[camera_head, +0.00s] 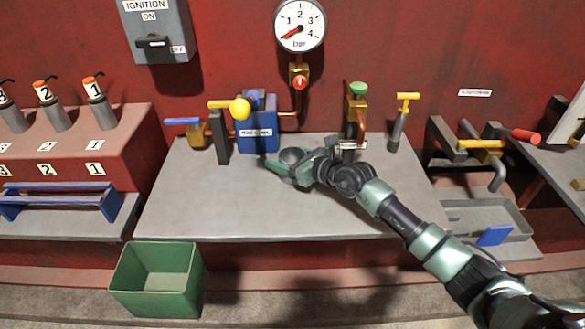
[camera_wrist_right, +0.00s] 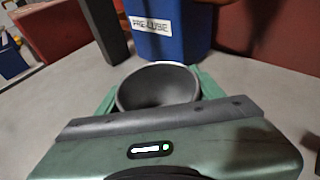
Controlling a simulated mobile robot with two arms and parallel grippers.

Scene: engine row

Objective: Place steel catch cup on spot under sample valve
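The steel catch cup (camera_head: 292,156) is a dark grey round cup near the back of the grey bench, in front of the blue pre-lube unit. My right gripper (camera_head: 293,164) has its green fingers on both sides of the cup, seemingly against its wall. In the right wrist view the cup (camera_wrist_right: 157,86) is upright, looks empty and sits between the fingers. I cannot tell whether its base touches the bench. A brass valve with a green knob (camera_head: 358,89) and a downward copper pipe stands right of the cup. The spot below it is mostly hidden by my wrist. My left gripper is out of view.
The blue pre-lube unit (camera_head: 258,128) stands just behind the cup, with a yellow-handled lever (camera_head: 219,125) at its left. A yellow T-handle (camera_head: 400,118) stands right of the valve. The grey bench (camera_head: 205,205) is clear at front left. A green bin (camera_head: 157,280) stands below.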

